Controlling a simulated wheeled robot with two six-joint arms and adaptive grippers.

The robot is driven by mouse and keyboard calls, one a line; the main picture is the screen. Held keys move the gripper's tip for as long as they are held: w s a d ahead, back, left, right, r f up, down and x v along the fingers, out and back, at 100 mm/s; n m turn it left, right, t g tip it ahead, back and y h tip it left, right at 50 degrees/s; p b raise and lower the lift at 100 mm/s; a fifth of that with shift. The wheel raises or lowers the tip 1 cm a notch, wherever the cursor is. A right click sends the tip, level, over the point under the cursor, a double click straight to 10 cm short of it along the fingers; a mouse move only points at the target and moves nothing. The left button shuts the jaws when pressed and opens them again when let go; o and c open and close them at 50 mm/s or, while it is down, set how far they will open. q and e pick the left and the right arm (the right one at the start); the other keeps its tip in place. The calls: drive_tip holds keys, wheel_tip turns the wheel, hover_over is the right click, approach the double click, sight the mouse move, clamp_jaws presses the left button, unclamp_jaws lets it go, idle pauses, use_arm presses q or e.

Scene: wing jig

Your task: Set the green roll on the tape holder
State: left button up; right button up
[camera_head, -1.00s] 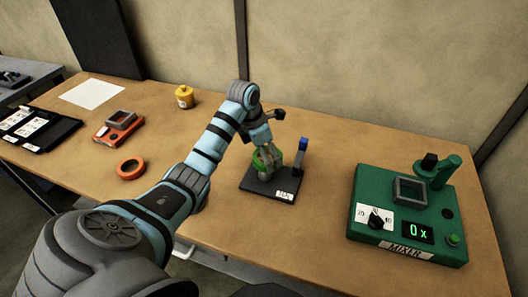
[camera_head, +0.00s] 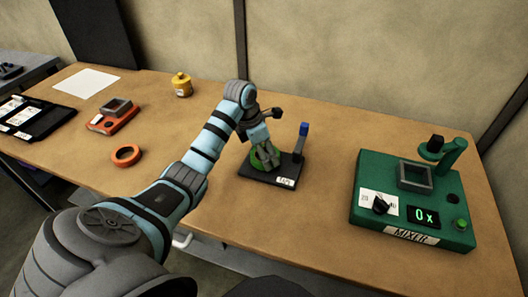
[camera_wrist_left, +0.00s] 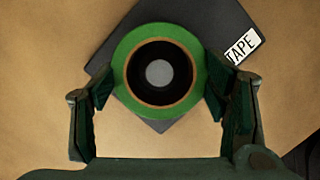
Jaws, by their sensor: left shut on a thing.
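The green roll (camera_head: 257,163) is at the tape holder (camera_head: 292,170), a dark flat base with a "TAPE" label and a blue-tipped upright post at its right. My left gripper (camera_head: 266,154) points down over the roll and is shut on it. In the left wrist view the green roll (camera_wrist_left: 190,90) lies between the two fingers, over the dark holder base (camera_wrist_left: 208,25). A grey round peg top (camera_wrist_left: 159,73) shows in the middle of the roll's hole. Whether the roll's underside touches the base is hidden. My right gripper is not in view.
A green mixer (camera_head: 375,180) stands on the right of the table (camera_head: 330,215). An orange ring (camera_head: 126,156), an orange device (camera_head: 112,120), a yellow pot (camera_head: 182,84) and a black tray (camera_head: 38,125) are on the left. The table between holder and mixer is clear.

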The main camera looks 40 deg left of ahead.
sight(255, 157)
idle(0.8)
use_arm(q)
drive_tip(key=shift+f, duration=0.65)
drive_tip(key=o, duration=0.9)
drive_tip(key=shift+c, duration=0.2)
drive_tip(key=p+v, duration=0.9)
drive_tip(key=v, duration=0.2)
drive_tip(key=shift+p, duration=0.35)
